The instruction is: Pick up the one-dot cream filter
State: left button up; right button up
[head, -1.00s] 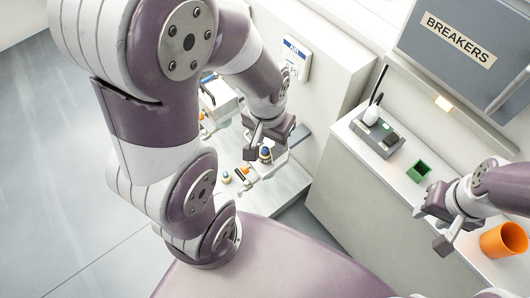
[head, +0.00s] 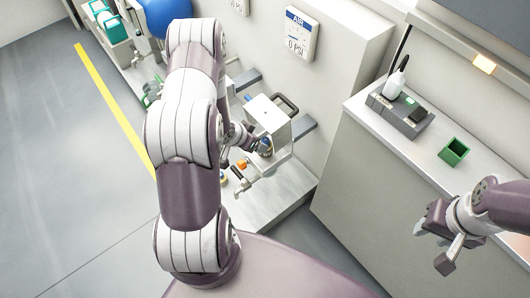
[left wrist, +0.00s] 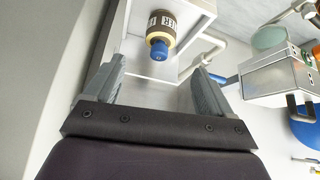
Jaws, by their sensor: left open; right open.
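A filter (left wrist: 161,36) with a cream collar, a dark marked band and a blue end is on the white box-shaped unit in the left wrist view. I cannot make out a single dot on it. My left gripper (left wrist: 157,84) is open and empty, its fingers apart with the blue end ahead of the gap between them. My right gripper (head: 441,240) is open and empty at the right.
Orange-handled valve and pipe fittings (head: 242,165) stick out in front of the unit. A counter at the right holds a grey device (head: 400,115) and a green box (head: 454,151). A gauge marked AIR (head: 299,34) hangs behind.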

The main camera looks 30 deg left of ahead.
pick_arm(q)
jog(key=b+x, duration=0.1)
jog(key=x, duration=0.5)
jog(key=shift+w+f, duration=0.1)
jog(key=shift+f, duration=0.1)
jog(key=b+x, duration=0.2)
jog(key=x, duration=0.4)
jog(key=shift+w+r, duration=0.1)
jog(key=shift+r, duration=0.1)
jog(key=shift+c, duration=0.7)
jog(key=c, duration=1)
